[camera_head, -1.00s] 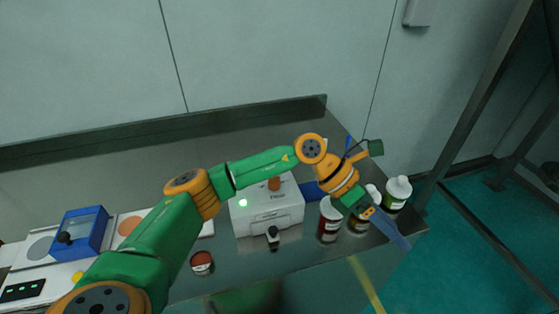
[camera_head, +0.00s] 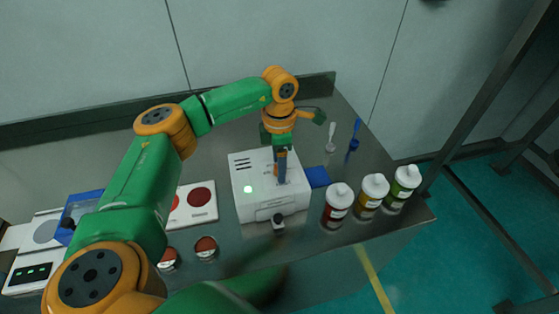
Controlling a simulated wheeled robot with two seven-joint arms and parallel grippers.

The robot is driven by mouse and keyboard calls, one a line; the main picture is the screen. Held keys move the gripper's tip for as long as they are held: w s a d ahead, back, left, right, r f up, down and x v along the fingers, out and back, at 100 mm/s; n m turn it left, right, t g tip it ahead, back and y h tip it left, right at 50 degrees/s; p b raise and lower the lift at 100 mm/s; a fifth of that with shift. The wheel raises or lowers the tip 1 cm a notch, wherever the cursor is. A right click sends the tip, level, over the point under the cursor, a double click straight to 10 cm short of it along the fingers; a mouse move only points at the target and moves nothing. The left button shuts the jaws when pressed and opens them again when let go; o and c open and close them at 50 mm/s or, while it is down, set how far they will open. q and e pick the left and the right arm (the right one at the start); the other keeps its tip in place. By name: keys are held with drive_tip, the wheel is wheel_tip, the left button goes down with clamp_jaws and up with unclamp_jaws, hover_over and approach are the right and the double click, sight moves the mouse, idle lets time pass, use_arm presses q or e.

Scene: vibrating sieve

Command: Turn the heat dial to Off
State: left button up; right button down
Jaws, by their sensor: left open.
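A white box-shaped device (camera_head: 247,205) stands on the metal bench with a lit green light on its top. My left gripper (camera_head: 281,178) points down at the right part of the device's top and is open. It covers the spot where an orange-brown knob showed earlier, so that knob is hidden now. I cannot tell whether the fingers touch it. A small black-topped part (camera_head: 278,222) is at the device's front. No dial marking is readable. My right gripper is out of view.
A red-brown bottle (camera_head: 337,205), a yellow bottle (camera_head: 370,194) and a green bottle (camera_head: 402,188) stand to the right. Two small jars (camera_head: 205,248) sit at front left. A blue device (camera_head: 84,207) is partly hidden by my left arm.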

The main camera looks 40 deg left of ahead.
use_arm(q)
drive_tip(key=shift+d, duration=0.1)
drive_tip(key=c, duration=0.5)
clamp_jaws()
drive_tip(key=n, duration=0.5)
drive_tip(key=shift+r+n, duration=0.1)
drive_tip(key=shift+n, duration=2.3)
drive_tip(key=o, duration=0.5)
unclamp_jaws()
drive_tip(key=shift+w, duration=0.1)
